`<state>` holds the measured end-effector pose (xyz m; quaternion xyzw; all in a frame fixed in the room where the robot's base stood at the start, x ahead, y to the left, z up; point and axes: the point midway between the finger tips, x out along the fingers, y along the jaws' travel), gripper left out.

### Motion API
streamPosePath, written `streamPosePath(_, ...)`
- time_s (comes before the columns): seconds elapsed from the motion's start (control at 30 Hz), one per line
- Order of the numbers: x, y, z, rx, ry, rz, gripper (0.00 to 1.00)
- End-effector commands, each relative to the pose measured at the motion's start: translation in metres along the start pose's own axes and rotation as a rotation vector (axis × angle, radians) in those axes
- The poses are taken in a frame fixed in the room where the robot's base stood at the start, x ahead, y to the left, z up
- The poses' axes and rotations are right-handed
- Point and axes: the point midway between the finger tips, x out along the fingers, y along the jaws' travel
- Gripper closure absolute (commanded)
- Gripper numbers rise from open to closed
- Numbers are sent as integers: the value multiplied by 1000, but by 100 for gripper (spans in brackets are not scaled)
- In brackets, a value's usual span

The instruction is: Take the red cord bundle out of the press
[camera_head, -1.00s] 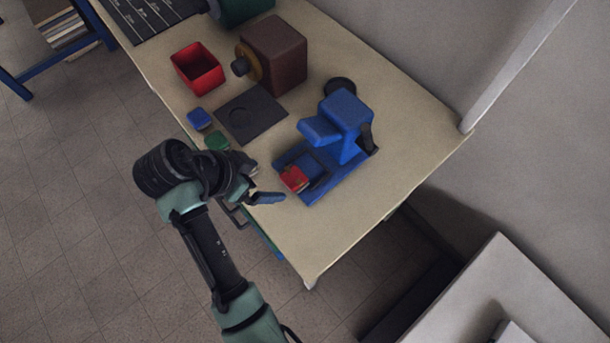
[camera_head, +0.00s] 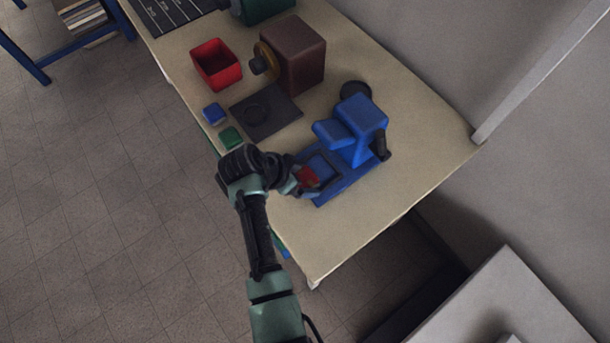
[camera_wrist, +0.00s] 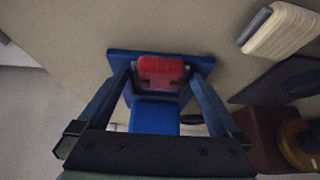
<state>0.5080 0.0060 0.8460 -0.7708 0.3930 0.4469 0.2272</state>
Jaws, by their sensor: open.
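The blue press (camera_head: 352,140) stands near the right end of the workbench. The red cord bundle (camera_head: 306,176) lies on the front part of its base, partly hidden by my gripper in the head view. In the wrist view the red bundle (camera_wrist: 160,72) lies ahead, between my two spread fingers. My gripper (camera_head: 298,180) is open at the front of the press, with a finger to either side of the bundle in the wrist view (camera_wrist: 158,75). I cannot tell whether the fingers touch it.
A red bin (camera_head: 216,64), a brown block-shaped machine (camera_head: 296,55) and a dark plate (camera_head: 266,112) stand further left on the workbench (camera_head: 425,130). A blue block (camera_head: 214,113) and a green block (camera_head: 230,137) lie near the front edge. The bench right of the press is clear.

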Motion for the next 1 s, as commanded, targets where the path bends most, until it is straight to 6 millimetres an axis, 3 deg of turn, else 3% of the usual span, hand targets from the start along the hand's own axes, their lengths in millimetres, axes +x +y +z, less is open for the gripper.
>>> streamPosePath(0.23, 1, 0, 0, 1, 0, -1, 2)
streamPosePath(0.6, 1, 0, 0, 1, 0, -1, 66)
streamPosePath(0.87, -2, 0, -2, 1, 1, -2, 66)
streamPosePath(1.0, -18, -1, -11, 3, 2, -5, 66)
